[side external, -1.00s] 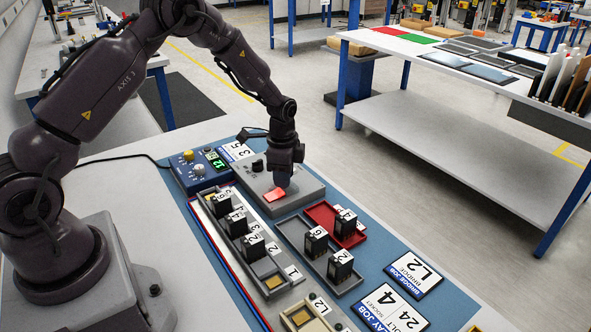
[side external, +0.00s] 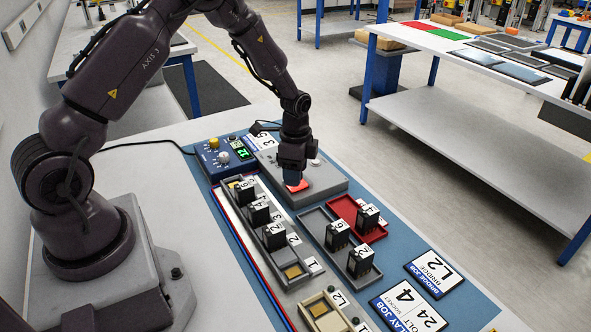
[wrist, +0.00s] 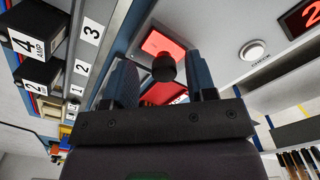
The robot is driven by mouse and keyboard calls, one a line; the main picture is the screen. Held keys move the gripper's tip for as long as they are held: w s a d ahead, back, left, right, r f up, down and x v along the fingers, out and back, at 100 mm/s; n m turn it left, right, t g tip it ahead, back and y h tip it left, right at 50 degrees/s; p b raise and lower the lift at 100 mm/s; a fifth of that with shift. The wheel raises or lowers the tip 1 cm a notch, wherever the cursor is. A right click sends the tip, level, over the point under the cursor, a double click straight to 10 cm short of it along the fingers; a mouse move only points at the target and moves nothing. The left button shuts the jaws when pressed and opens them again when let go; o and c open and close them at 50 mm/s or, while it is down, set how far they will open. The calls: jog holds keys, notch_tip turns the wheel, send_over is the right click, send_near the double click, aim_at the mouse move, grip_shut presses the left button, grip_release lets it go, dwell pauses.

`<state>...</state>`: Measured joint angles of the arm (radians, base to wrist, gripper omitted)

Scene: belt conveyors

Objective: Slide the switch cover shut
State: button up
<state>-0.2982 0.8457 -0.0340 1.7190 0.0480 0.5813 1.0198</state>
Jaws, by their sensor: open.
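A grey box (side external: 328,185) at the back of the blue mat carries a lit red panel (side external: 297,186). The panel shows as a glowing red square in the wrist view (wrist: 157,44). A round black knob (wrist: 164,68) is at its near edge in that view, lined up between my fingers. My gripper (side external: 293,178) points down just over the box and panel; its fingers stand apart with nothing held in the wrist view (wrist: 163,85). My gripper hides the knob in the side view. I cannot tell whether a finger touches the knob or cover.
A white CHECK button (wrist: 253,50) and red display (wrist: 303,17) are beside the panel. A blue control unit (side external: 222,158) stands left of the box. A red tray (side external: 355,216) and grey tray (side external: 318,222) lie nearby.

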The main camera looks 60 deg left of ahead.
notch_tip(320, 180, up, 13)
dwell(0.4)
jog(key=s+d+r+n+t, duration=0.2)
jog(key=s+d+r+n, duration=0.2)
jog(key=s+r, duration=0.4)
jog(key=s+d+r+n+t, duration=0.3)
jog(key=s+d+r+n, duration=0.2)
jog(key=s, duration=0.8)
notch_tip(320, 180, up, 3)
jog(key=shift+s+d+f+t, duration=0.1)
jog(key=shift+s+d+t, duration=0.25)
jog(key=shift+d, duration=0.85)
